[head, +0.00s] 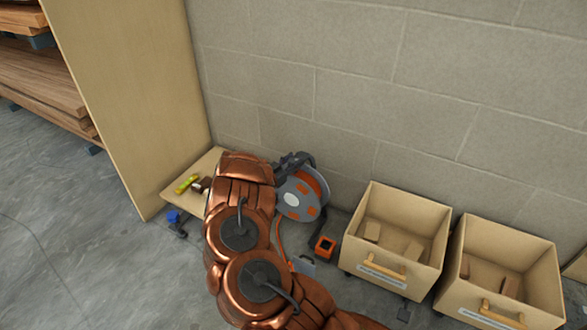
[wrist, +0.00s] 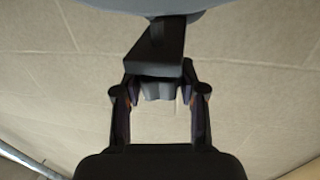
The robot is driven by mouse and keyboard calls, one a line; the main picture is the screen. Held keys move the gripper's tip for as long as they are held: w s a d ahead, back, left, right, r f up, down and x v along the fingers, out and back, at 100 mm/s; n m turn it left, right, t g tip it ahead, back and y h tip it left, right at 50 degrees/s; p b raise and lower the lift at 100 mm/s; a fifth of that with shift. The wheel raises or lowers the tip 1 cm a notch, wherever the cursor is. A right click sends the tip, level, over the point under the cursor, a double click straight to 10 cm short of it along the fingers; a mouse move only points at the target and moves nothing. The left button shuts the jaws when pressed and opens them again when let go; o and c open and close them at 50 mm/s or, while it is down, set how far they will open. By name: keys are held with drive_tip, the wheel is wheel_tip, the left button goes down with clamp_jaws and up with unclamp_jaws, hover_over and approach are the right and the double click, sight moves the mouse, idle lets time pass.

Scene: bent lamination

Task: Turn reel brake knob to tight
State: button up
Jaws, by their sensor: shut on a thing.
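The cable reel (head: 291,198), grey and orange, stands against the block wall in the head view. My gripper (head: 287,176) is dark and reaches its upper left side, partly behind my copper arm. In the wrist view my gripper (wrist: 160,92) has a finger on each side of a small grey ribbed knob (wrist: 157,90) and is shut on it. A black bracket (wrist: 153,55) above the knob hides part of it. The pale edge of the reel (wrist: 150,14) shows at the top. The knob is hidden in the head view, and no tight mark is visible.
Two wooden bins (head: 398,238) (head: 512,268) stand right of the reel.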

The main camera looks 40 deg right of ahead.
drive_tip(key=shift+w+m+g+b, duration=0.15)
drive_tip(key=shift+m+g+b, duration=1.25)
drive_tip(key=shift+g, duration=0.8)
drive_tip(key=shift+m+g+y+b, duration=0.5)
drive_tip(key=shift+m+g, duration=0.5)
drive_tip(key=shift+g, duration=0.5)
drive_tip(key=shift+r+g, duration=0.15)
drive_tip(key=shift+g, duration=0.15)
drive_tip(key=o, duration=1.2)
drive_tip(key=shift+c, duration=0.2)
drive_tip(key=v, duration=1.2)
